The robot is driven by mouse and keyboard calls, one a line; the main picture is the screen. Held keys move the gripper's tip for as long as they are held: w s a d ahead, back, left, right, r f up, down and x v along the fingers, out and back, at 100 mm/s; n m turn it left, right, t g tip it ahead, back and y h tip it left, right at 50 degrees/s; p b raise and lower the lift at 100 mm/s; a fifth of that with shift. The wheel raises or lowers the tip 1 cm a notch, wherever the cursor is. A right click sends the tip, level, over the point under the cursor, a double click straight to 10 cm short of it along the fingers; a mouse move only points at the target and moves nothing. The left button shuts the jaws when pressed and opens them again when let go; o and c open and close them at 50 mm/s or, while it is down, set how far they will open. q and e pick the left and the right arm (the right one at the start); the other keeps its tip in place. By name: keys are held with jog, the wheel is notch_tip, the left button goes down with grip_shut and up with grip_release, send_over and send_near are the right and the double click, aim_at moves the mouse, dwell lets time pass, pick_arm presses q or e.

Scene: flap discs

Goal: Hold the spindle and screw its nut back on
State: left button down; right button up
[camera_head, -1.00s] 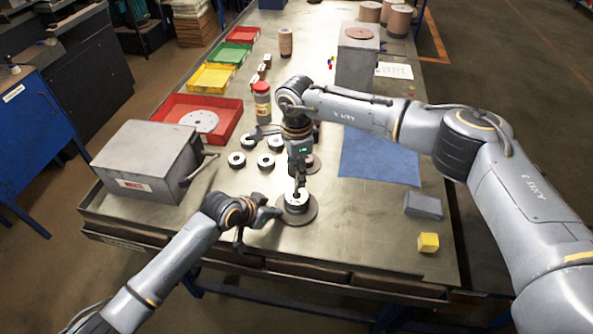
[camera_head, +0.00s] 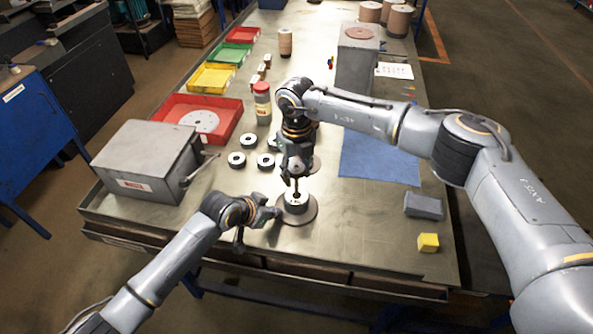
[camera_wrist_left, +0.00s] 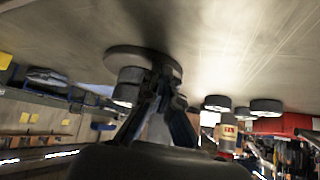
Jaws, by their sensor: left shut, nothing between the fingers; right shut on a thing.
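The spindle stands upright near the table's front edge, a short dark-and-pale body on a wide round base (camera_head: 305,214). In the left wrist view the picture is upside down, and the base (camera_wrist_left: 118,58) and body (camera_wrist_left: 128,88) show beside the fingers. My left gripper (camera_head: 272,213) is shut with nothing in it, low at the left side of the spindle. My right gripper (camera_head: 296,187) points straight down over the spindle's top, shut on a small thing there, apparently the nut. The fingers hide most of it, and I cannot tell how its thread sits.
Several dark rings (camera_head: 236,159) and a red-capped bottle (camera_head: 262,100) stand behind. A grey box with a lever (camera_head: 150,160) is at left, coloured trays (camera_head: 228,125) beyond it. A blue cloth (camera_head: 380,160), grey block (camera_head: 423,206) and yellow block (camera_head: 428,242) lie at right.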

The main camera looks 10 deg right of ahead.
jog(key=o, duration=0.9)
jog(key=shift+c, duration=0.2)
jog(key=n, duration=0.6)
jog(key=shift+n, duration=0.3)
jog(key=n, duration=1.4)
jog(key=shift+w, duration=0.1)
jog(key=n, duration=0.4)
jog(key=shift+n, duration=0.3)
jog(key=n, duration=0.3)
